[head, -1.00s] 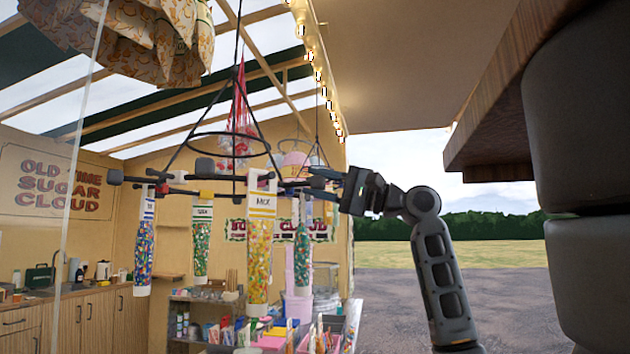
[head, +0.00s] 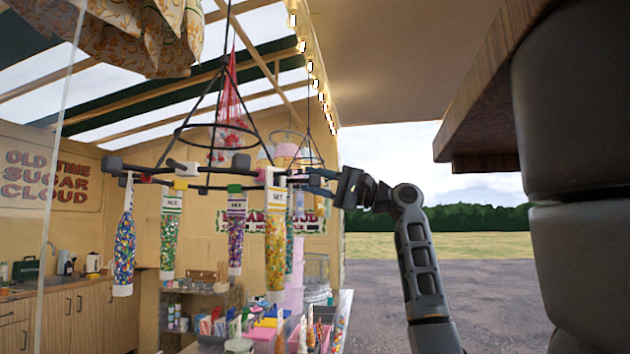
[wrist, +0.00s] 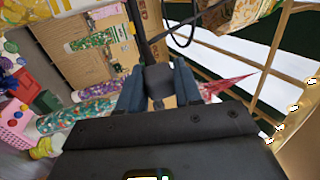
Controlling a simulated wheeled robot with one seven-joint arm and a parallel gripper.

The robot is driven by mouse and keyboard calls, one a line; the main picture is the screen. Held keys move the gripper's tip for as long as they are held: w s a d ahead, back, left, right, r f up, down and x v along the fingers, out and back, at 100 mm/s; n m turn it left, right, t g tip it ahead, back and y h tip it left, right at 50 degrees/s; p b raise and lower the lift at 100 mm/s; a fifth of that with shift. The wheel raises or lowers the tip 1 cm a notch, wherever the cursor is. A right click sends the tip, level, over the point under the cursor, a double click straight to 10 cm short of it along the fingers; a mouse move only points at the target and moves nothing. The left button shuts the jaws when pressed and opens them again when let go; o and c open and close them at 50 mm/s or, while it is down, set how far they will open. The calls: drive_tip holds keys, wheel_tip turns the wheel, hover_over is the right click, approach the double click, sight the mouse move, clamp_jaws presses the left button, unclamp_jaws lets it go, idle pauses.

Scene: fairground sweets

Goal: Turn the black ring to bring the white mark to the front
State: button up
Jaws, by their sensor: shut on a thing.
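The black ring (head: 190,187) hangs level on dark rods below a smaller upper hoop, with black knobs around it. Sweet-filled tubes hang from it, including a yellow-orange one (head: 276,240), a purple one (head: 236,232), a green one (head: 170,232) and a multicoloured one (head: 124,245). A small pale patch (head: 188,169) shows on the ring's far left; I cannot tell whether it is the white mark. My gripper (head: 322,182) is at the ring's right side. In the wrist view its fingers are shut on a black knob (wrist: 159,79) of the ring.
A red net bag (head: 230,105) hangs behind the ring. A counter with tubs and sweets (head: 265,335) stands below, and wooden cupboards (head: 80,315) are at the left. A dark wooden overhang (head: 480,120) is at upper right. Open ground lies beyond the stall.

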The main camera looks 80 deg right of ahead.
drive_tip(key=shift+w+d+f, duration=0.1)
drive_tip(key=shift+w+d, duration=0.1)
drive_tip(key=shift+d, duration=0.45)
drive_tip(key=shift+w+d+f, duration=0.1)
drive_tip(key=shift+w+d, duration=0.1)
drive_tip(key=shift+d, duration=0.4)
drive_tip(key=w+d, duration=0.2)
drive_tip(key=d, duration=0.3)
drive_tip(key=shift+w+d, duration=0.2)
drive_tip(key=shift+w, duration=0.15)
drive_tip(key=o, duration=0.7)
drive_tip(key=shift+r, duration=0.1)
drive_tip(key=shift+o, duration=0.2)
drive_tip(key=v, duration=1)
drive_tip(key=shift+s, duration=0.1)
